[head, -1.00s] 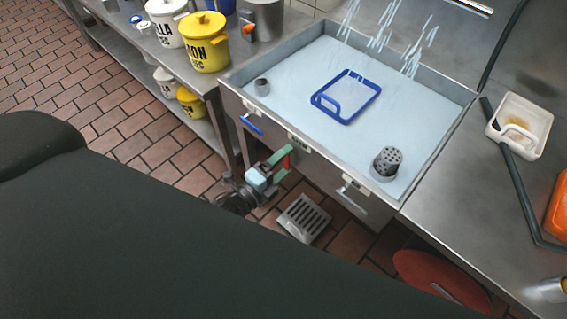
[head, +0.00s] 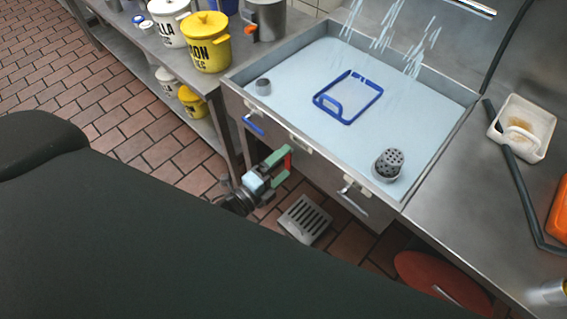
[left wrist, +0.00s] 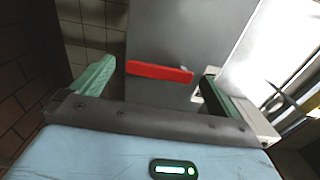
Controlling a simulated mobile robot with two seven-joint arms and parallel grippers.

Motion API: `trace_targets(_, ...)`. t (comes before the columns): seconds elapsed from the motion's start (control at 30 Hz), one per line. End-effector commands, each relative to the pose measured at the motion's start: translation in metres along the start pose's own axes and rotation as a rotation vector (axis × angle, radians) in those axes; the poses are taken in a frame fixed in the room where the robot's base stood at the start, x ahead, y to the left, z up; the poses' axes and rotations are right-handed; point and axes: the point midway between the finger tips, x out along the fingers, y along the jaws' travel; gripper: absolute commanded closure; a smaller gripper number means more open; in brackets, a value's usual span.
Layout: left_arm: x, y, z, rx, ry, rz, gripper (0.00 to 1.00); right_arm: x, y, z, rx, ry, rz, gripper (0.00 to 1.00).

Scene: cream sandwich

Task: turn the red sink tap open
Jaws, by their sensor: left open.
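The red sink tap (head: 289,162) is a flat red handle on the front of the sink cabinet, below the basin. In the left wrist view the red handle (left wrist: 160,71) lies crosswise ahead, between the two finger lines. My left gripper (head: 287,163) is open at the cabinet front, its green fingers on either side of the handle. In the left wrist view the gripper (left wrist: 155,74) appears empty. Whether a finger touches the handle cannot be told. My right gripper is not in view.
The sink (head: 440,135) holds water, with streams falling into it and a blue-rimmed tray (head: 348,121) in it. A blue handle (head: 253,126) and a white handle (head: 352,200) are also on the cabinet front. A floor drain (head: 304,219) lies below.

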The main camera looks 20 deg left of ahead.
Motion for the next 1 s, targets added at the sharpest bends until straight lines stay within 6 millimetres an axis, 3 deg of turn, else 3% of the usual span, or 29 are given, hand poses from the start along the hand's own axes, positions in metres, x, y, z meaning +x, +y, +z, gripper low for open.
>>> trace_targets(0.2,-0.037,0.003,-0.001,-0.001,0.000,0.006,0.00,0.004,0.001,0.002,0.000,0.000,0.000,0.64)
trace_targets(0.4,-0.061,0.002,0.000,0.001,0.000,0.005,0.00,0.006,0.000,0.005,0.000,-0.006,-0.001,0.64)
trace_targets(1.0,-0.067,0.001,0.000,0.002,0.000,0.002,0.00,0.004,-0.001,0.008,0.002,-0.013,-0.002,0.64)
